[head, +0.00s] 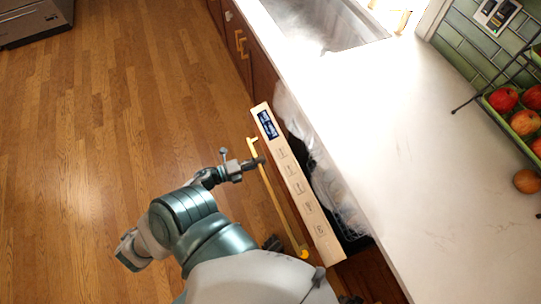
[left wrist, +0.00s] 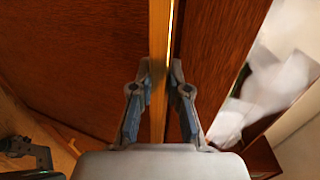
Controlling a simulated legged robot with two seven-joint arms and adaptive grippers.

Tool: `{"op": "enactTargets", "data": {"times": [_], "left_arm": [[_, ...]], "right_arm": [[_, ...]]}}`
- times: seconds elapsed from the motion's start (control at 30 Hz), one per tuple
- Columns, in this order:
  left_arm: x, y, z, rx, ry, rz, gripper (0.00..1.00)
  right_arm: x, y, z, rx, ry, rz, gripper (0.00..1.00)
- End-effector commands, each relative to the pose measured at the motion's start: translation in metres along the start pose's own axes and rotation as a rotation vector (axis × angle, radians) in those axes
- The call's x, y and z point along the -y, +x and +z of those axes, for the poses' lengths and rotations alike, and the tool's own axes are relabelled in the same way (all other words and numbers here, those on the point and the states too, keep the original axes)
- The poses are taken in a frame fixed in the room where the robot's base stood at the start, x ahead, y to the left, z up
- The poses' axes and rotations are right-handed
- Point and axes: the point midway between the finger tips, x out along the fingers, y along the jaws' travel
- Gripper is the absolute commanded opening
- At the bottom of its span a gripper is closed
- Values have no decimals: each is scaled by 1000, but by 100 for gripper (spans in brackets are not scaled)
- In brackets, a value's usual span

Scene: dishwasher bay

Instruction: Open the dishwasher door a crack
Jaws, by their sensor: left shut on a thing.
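The dishwasher door shows its pale top edge, the control panel (head: 300,190), with a small dark display at its far end. The door stands tilted out from the counter, with a gap behind it. A long brass handle bar (head: 275,195) runs along its front. My left gripper (head: 256,162) is shut on the handle near its far end. In the left wrist view, the brass handle (left wrist: 159,60) runs upright between the two fingers of my left gripper (left wrist: 160,115), in front of the brown wood door face. I cannot make out my right gripper.
White dishes in a rack (head: 335,195) show in the gap behind the door. A white counter (head: 390,150) with a sink (head: 320,25) runs along the right. A fruit basket (head: 510,115) stands at the far right. The wood floor (head: 110,110) at left is clear.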

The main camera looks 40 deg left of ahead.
Motion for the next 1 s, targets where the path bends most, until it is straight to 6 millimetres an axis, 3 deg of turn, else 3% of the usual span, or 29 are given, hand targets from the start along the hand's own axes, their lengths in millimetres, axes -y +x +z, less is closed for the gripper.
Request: {"op": "enactTargets", "data": {"times": [0.3,0.33,0.4,0.43,0.77,0.87,1.0], "left_arm": [[-3,-3,1,5,1,7,0],[-3,-3,1,5,1,7,22],[-2,-2,1,4,1,5,40],[-2,-2,1,4,1,5,41],[0,-5,0,2,1,1,41],[0,-16,0,2,1,1,41],[-2,-46,1,4,-2,4,41]], "right_arm": [[0,-2,0,1,0,0,40],[0,-2,0,1,0,0,40],[0,-1,0,1,0,0,40],[0,-1,0,1,0,0,40],[-1,-2,0,-1,0,0,40],[-1,-2,0,-1,0,0,40],[-1,-2,0,-1,0,0,40]]}}
